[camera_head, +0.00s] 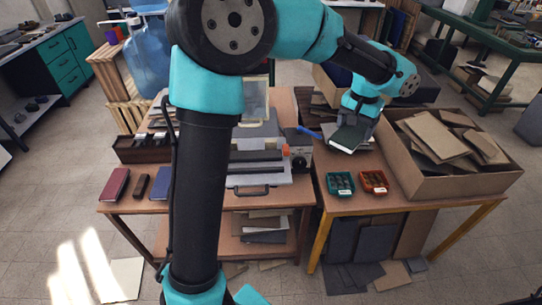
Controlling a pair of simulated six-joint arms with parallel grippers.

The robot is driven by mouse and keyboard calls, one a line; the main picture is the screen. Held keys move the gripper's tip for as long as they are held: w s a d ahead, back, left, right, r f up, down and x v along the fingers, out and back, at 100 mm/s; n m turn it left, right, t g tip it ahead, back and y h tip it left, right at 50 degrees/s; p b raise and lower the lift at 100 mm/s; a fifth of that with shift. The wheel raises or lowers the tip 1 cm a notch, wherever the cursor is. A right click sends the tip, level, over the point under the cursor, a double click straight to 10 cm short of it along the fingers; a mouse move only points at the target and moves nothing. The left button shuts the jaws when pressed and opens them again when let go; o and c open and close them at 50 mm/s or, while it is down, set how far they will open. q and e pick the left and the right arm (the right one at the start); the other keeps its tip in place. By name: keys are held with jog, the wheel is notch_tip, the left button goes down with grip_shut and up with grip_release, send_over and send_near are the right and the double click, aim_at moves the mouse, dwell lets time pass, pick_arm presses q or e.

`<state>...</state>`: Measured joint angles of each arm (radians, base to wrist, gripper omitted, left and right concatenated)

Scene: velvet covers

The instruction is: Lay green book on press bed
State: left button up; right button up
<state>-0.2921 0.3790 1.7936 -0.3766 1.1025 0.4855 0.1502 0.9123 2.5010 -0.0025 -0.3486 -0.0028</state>
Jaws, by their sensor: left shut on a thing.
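The green book (347,138) is dark green with a pale edge and is in my left gripper (357,116) over the right-hand table, left of a cardboard box. The gripper is shut on it; whether the book touches the table is unclear. The press (300,158) is a grey machine with a red knob on the middle table. Its light grey press bed (262,180) has a handle at the front, and my own arm link covers its left part. My right gripper is not in view.
A green tray (340,184) and a red tray (373,181) of small parts stand in front of the book. The cardboard box (462,186) full of boards stands at the right. A maroon book (115,185) lies at the left. A blue tool (308,132) lies between press and green book.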

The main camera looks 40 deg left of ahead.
pick_arm(q)
jog(key=shift+w+d, duration=0.15)
jog(key=shift+d, duration=0.2)
jog(key=s+a+f+m, duration=0.4)
jog(key=s+a, duration=0.6)
jog(key=s+a+f+m, duration=0.5)
jog(key=s+a, duration=0.6)
jog(key=shift+s, duration=0.2)
jog(key=shift+w+a+f, duration=0.1)
jog(key=shift+w+a, duration=0.05)
jog(key=shift+a, duration=0.05)
send_over(251, 155)
jog(key=shift+f, duration=3.8)
